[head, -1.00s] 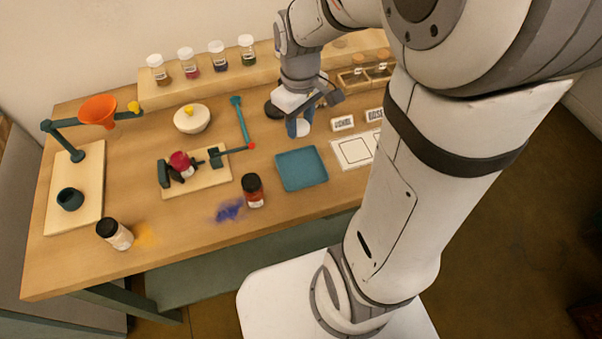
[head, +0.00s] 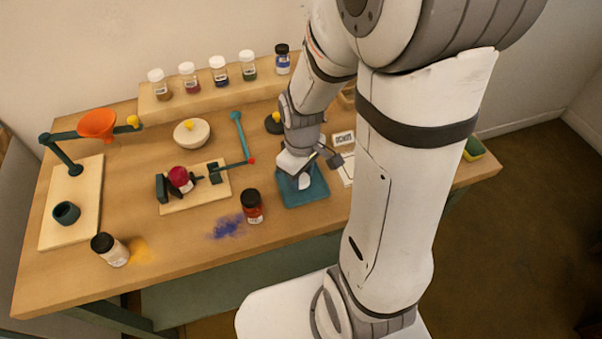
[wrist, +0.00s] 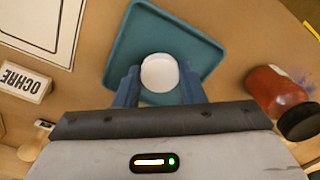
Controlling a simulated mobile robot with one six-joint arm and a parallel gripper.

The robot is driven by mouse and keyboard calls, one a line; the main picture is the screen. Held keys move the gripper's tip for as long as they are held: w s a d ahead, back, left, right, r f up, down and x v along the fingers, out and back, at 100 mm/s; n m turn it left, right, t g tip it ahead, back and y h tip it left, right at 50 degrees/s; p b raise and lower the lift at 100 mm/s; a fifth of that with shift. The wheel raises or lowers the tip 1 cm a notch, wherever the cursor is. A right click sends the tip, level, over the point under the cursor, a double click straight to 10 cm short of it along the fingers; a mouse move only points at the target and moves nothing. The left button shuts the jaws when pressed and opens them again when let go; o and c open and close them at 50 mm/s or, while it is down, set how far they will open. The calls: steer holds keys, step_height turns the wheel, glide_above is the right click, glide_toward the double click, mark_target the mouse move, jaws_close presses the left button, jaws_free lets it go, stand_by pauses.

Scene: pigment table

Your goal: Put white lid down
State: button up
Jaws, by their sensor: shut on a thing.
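My gripper (wrist: 158,82) is shut on the white lid (wrist: 160,72), a small round disc between its two blue fingers in the wrist view. The gripper is over the teal tray (wrist: 137,30). Whether the lid touches the tray I cannot tell.
A dark-capped red jar (head: 252,206) stands just left of the tray, also at right in the wrist view (wrist: 275,92). The OCHRE label block (wrist: 26,83) and a white card (wrist: 38,25) lie on the other side. Blue powder (head: 226,227) is spilled on the table.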

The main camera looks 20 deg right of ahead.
mark_target(302, 179)
steer(key=shift+s+f+b, duration=0.15)
steer(key=shift+f+b, duration=0.4)
steer(key=shift+b, duration=0.05)
steer(key=o, duration=0.9)
steer(key=shift+s+f, duration=0.15)
steer(key=shift+f, duration=0.05)
steer(key=shift+r, duration=0.1)
steer(key=shift+r+p, duration=0.25)
steer(key=shift+p, duration=0.05)
step_height(302, 179, up, 13)
steer(key=p, duration=0.2)
steer(key=shift+s+r+m+t, duration=0.45)
steer(key=shift+s+r+m, duration=0.25)
steer(key=shift+s+m, duration=0.4)
steer(key=shift+s+r+m+t, duration=0.5)
steer(key=shift+s+r+m, duration=0.2)
steer(key=shift+s+m, duration=0.35)
steer(key=shift+s+r+m+t, duration=0.45)
steer(key=shift+s+r+m, duration=0.25)
steer(key=shift+s+m, duration=0.4)
